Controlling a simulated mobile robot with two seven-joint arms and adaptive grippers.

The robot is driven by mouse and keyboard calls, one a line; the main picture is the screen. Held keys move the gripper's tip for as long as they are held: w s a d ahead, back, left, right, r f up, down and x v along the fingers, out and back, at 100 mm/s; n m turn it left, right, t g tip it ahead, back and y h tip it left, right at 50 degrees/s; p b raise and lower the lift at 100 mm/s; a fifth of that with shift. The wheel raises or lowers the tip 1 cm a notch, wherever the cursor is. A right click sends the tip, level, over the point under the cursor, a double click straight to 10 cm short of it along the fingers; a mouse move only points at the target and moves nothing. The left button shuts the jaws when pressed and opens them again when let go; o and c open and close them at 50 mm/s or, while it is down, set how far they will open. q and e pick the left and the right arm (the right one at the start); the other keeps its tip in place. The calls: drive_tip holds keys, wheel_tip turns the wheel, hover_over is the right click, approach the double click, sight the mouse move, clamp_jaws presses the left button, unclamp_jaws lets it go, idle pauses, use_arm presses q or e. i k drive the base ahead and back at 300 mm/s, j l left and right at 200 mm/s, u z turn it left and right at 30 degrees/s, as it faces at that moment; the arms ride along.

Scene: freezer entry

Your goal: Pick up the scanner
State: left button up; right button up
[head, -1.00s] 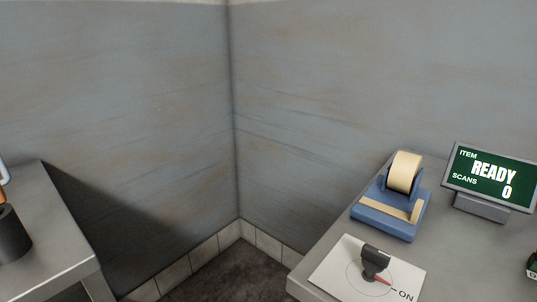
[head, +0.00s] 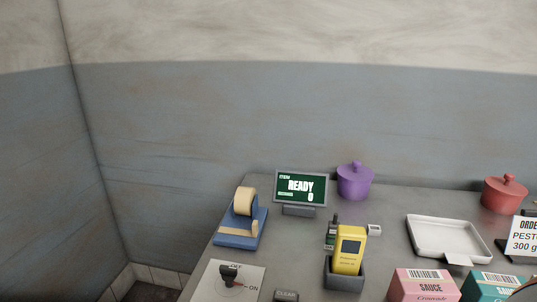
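The scanner appears to be the yellow handheld device (head: 350,248) with a small dark screen, standing upright in a dark grey holder (head: 344,281) on the table at the lower middle of the head view. Its lower part is hidden inside the holder.
The grey table (head: 390,210) holds a tape dispenser (head: 240,228), a display reading READY 0 (head: 300,188), a switch plate (head: 226,282), a purple pot (head: 354,181), a white tray (head: 447,238), a red pot (head: 504,193) and sauce boxes (head: 424,286). An order sign (head: 525,236) stands right.

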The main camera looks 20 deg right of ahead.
sight(350, 241)
drive_tip(key=k+l+z, duration=0.1)
drive_tip(key=z, duration=2.1)
drive_tip(key=l+u, duration=0.4)
